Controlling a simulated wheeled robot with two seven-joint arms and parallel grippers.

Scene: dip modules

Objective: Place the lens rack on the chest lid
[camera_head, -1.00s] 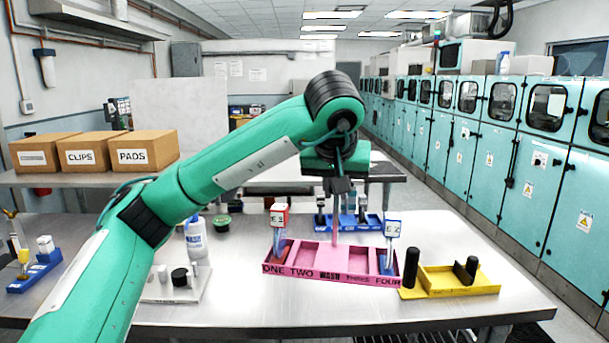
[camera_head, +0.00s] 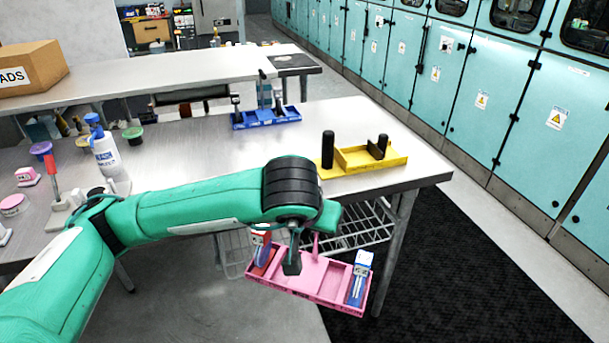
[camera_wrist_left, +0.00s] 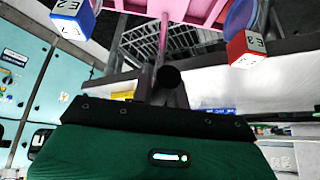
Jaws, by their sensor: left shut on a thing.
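The pink lens rack (camera_head: 308,279), a tray with several compartments and an upright post, hangs beyond the table's front edge, above the floor. My left gripper (camera_head: 292,264) is shut on its post. A red-and-white block marked E (camera_head: 262,236) sits in its left end and a blue-and-white block (camera_head: 361,266) in its right end. In the left wrist view, the gripper (camera_wrist_left: 168,88) is at the pink post (camera_wrist_left: 163,38), with the rack's underside at the top. I cannot make out a chest lid. My right gripper is out of view.
The steel table (camera_head: 225,160) holds a yellow tray (camera_head: 368,160) with black cylinders, a blue tray (camera_head: 266,118) and a white bottle (camera_head: 104,150). A wire shelf (camera_head: 350,228) is beneath it. Black matting (camera_head: 450,260) covers the floor at the right, which is clear. Teal cabinets (camera_head: 450,70) line the right side.

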